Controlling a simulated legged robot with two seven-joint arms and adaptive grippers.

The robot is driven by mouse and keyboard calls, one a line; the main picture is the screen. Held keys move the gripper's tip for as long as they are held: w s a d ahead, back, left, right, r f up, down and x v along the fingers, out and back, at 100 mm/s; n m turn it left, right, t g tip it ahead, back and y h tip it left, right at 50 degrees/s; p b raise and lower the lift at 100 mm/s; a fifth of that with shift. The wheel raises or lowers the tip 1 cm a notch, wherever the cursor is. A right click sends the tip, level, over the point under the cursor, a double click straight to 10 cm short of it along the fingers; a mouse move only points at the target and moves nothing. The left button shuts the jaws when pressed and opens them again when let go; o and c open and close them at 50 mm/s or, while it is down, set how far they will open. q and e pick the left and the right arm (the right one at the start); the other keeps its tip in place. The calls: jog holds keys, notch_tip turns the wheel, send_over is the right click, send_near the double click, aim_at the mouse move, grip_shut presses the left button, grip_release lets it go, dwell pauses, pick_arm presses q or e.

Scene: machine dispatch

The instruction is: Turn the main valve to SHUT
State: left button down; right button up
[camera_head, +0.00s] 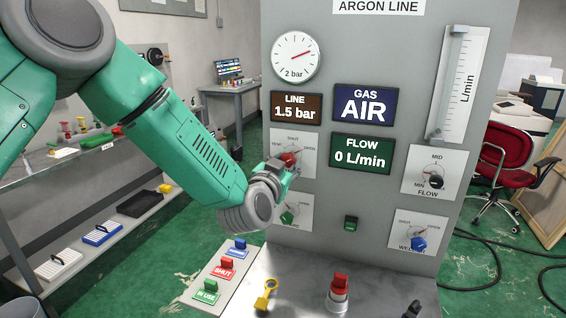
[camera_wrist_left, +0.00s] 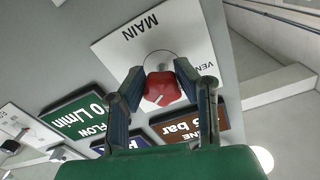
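The main valve is a red knob (camera_head: 289,158) on a white plate (camera_head: 307,140) marked SHUT at top, VENT at left and OPEN at right. My left gripper (camera_head: 281,167) reaches it from lower left. My right gripper is not in view.
The grey panel (camera_head: 345,220) also holds a green knob (camera_head: 288,216) below, a black FLOW knob (camera_head: 436,180) and a blue knob (camera_head: 419,242). On the ledge stand a red-topped fitting (camera_head: 339,290) and a yellow tag (camera_head: 265,294). A tag board (camera_head: 203,283) lies left.

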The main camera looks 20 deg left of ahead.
pick_arm(q)
jog(key=shift+d+r, duration=0.4)
jog(key=shift+r, duration=0.1)
jog(key=shift+w+a, duration=0.15)
jog(key=shift+a, duration=0.35)
jog(key=shift+d, duration=0.15)
jog(key=shift+d+n, duration=0.1)
jog(key=shift+n, duration=0.2)
jog(key=shift+n+b, duration=0.7)
jog(key=shift+n, duration=0.2)
jog(key=n+b, duration=0.2)
jog(key=n, duration=0.1)
jog(key=n+b, duration=0.3)
jog(key=n, duration=0.3)
jog(key=shift+r+y+b, duration=0.1)
jog(key=shift+y+b, duration=0.2)
jog(key=shift+b, duration=0.05)
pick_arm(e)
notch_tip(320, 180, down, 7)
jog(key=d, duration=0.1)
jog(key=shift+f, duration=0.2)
pick_arm(q)
jog(key=shift+n, duration=0.5)
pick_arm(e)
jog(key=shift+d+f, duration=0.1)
